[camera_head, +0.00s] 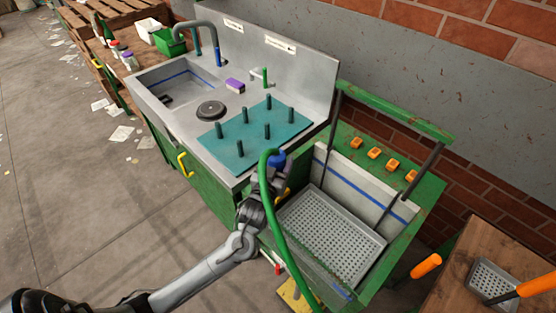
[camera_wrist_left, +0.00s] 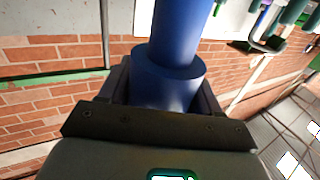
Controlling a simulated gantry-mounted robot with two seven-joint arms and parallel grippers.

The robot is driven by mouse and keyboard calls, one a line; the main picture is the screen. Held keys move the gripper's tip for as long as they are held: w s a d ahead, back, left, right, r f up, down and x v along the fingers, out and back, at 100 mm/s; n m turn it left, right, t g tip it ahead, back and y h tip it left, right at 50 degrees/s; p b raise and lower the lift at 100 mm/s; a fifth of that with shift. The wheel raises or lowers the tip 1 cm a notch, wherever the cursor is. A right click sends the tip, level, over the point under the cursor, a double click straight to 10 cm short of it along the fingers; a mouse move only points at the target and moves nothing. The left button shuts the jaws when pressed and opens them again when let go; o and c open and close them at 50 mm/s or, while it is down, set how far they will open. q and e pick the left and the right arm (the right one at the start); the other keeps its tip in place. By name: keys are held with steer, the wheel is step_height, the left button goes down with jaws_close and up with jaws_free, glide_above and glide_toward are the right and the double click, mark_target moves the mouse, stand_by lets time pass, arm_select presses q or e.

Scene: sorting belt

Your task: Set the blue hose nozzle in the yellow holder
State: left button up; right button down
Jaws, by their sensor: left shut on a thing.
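The blue hose nozzle (camera_head: 277,159) is at the top of the arch of a green hose (camera_head: 273,205), in front of the sink unit's front edge. My left gripper (camera_head: 272,172) is shut on it. In the left wrist view the blue nozzle (camera_wrist_left: 178,50) stands between the jaws, its body rising past the top edge. A yellow part (camera_head: 283,194) shows just behind my left wrist, partly hidden; I cannot tell whether it is the holder or a handle. Another yellow piece (camera_head: 297,298) lies low under the unit. My right gripper is not in view.
A teal peg mat (camera_head: 235,148) with several upright pegs lies on the steel counter, close behind the gripper. To the right is a green-framed basin with a perforated grey tray (camera_head: 325,233). A yellow handle (camera_head: 184,165) sticks out at the front. Open floor lies to the left.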

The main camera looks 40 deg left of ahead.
arm_select(q)
steer(key=shift+f, duration=0.1)
stand_by(0.3)
steer(key=shift+f+b, duration=0.35)
steer(key=shift+f, duration=0.25)
steer(key=shift+f+b, duration=0.4)
steer(key=shift+f, duration=0.7)
steer(key=shift+f, duration=0.15)
